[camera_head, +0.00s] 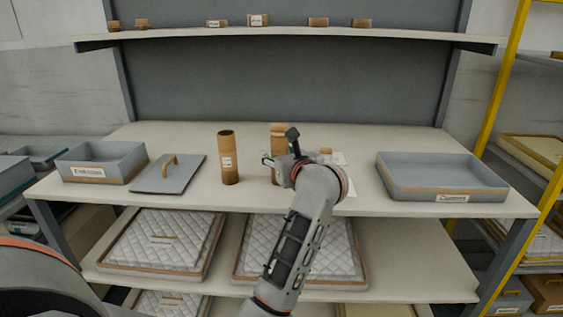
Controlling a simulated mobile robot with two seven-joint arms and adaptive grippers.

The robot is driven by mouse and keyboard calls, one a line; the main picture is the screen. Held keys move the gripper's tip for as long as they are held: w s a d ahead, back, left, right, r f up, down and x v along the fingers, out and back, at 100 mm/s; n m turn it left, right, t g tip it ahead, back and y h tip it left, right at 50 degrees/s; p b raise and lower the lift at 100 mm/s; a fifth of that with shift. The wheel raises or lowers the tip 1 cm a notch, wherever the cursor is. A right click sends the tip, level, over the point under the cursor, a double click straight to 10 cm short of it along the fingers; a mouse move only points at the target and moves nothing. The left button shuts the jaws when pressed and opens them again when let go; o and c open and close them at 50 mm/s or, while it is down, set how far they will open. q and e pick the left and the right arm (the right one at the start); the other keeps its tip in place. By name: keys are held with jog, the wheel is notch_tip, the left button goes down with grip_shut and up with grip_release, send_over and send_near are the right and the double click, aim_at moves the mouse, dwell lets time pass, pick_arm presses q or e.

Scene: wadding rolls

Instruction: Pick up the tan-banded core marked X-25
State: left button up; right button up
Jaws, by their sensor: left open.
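A tall brown cardboard core (228,160) stands upright on the table, left of centre, with a small white label whose writing is too small to read. A second brown core (279,130) with a paler tan band stands to its right, partly hidden behind my left gripper (279,149). My left gripper is open, with its fingers at this second core; I cannot tell whether they touch it. I cannot read X-25 on either core. My right gripper is not in view.
A grey lidless box (103,150) and a grey lid (170,175) with a tan handle lie at left. A grey tray (440,178) is at right. White sheets (338,158) lie behind my wrist. An upper shelf (290,33) holds several small cores.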

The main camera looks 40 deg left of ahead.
pick_arm(q)
jog(key=shift+r, duration=0.1)
jog(key=shift+c, duration=0.2)
jog(key=c, duration=1.2)
jog(key=shift+o, duration=0.2)
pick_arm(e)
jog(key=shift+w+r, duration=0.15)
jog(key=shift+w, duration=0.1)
